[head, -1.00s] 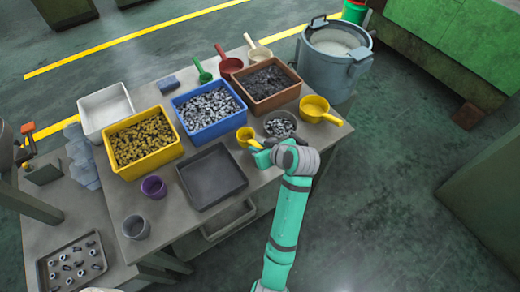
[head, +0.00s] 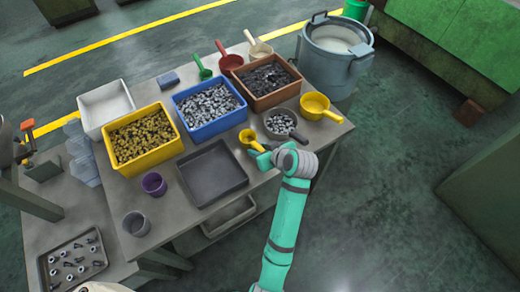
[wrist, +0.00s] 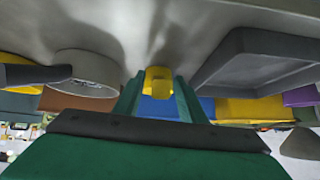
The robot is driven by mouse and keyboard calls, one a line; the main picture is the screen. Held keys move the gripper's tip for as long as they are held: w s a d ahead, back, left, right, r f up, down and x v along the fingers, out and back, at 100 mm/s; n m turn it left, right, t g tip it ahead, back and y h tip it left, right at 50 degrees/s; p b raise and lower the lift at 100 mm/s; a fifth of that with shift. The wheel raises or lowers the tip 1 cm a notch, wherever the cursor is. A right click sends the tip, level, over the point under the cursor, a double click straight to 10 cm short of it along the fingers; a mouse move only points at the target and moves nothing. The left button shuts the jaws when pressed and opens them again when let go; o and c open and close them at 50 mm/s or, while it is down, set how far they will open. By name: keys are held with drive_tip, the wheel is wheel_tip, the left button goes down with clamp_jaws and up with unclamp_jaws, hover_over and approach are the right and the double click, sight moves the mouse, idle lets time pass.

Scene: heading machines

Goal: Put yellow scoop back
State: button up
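A small yellow scoop (head: 247,137) lies on the grey table, in front of the blue bin, with its handle toward my gripper. My gripper (head: 262,157) is low at the table's front edge, at the handle end of this scoop. In the wrist view the scoop (wrist: 158,79) shows between the two green fingertips, which stand apart with slim gaps beside the yellow. Whether a finger touches the handle is hard to see. A larger yellow scoop (head: 314,105) lies at the right of the table, handle pointing right.
A grey bowl of metal parts (head: 278,125) with a dark handle is right of the small scoop. A dark empty tray (head: 213,175) is on the left. Blue (head: 207,128), brown (head: 266,104) and yellow (head: 143,164) bins stand behind. Red, green and cream scoops lie at the back.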

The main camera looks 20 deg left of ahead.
drive_tip(key=shift+r, duration=0.1)
drive_tip(key=shift+r, duration=0.2)
drive_tip(key=v, duration=1.2)
drive_tip(key=s+d+f+m+t+h, duration=0.2)
drive_tip(key=s+d+f+m+t, duration=0.1)
drive_tip(key=s+f+m, duration=0.3)
drive_tip(key=s+d+f+m+t+h, duration=0.2)
drive_tip(key=s+f+m+t+h, duration=0.1)
drive_tip(key=s+f, duration=0.35)
drive_tip(key=s+d+r+t+h, duration=0.1)
drive_tip(key=s+r, duration=0.3)
drive_tip(key=s, duration=0.5)
drive_tip(key=s+d+r+t+h, duration=0.1)
drive_tip(key=s+d+r+t, duration=0.2)
drive_tip(key=s, duration=0.5)
drive_tip(key=shift+s+d+r+m, duration=0.4)
drive_tip(key=shift+d+r, duration=0.05)
drive_tip(key=shift+r, duration=0.1)
